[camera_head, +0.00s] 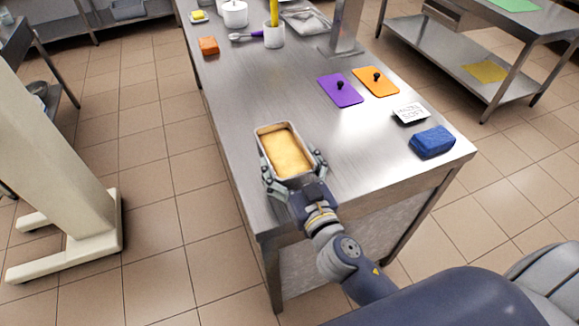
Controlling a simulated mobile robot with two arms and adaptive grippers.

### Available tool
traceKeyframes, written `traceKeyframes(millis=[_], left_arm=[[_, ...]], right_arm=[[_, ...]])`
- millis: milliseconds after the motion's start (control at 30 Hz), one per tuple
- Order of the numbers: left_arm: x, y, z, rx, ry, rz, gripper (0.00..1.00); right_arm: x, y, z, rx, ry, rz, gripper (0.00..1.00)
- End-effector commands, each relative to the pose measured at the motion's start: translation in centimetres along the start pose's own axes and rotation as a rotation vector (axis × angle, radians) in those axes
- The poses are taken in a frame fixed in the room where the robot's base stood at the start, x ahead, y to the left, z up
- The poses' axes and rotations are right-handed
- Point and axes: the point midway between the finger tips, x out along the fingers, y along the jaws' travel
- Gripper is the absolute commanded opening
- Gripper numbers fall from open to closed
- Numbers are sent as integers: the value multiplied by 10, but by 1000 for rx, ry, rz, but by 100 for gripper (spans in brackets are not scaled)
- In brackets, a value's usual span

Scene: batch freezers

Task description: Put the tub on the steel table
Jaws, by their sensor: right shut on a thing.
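The tub (286,155) is a rectangular metal container with yellowish contents. My right gripper (292,177) is shut on the tub, with a finger at each side of its near end. The tub is upright, over the near left part of the steel table (310,110). I cannot tell whether its base touches the table top. My left gripper is not in view.
An orange block (208,45) and a white cup (274,36) stand farther back. The table's middle is clear.

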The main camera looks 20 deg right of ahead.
Motion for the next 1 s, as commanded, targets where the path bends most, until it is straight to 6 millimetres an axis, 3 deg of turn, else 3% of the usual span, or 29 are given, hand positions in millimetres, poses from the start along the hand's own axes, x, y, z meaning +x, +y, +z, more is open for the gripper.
traceKeyframes(millis=[167, 567, 600, 667, 1000], left_arm=[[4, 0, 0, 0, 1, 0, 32], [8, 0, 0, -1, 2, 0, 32], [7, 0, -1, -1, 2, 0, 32], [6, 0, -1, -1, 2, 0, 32], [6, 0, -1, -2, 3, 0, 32]], right_arm=[[0, 0, 14, 0, 4, -1, 34], [0, 0, 19, 2, 5, -1, 34], [0, 0, 20, 2, 0, 0, 86], [0, 0, 19, 2, 0, 0, 100], [0, 0, 19, 1, 0, 0, 100]])
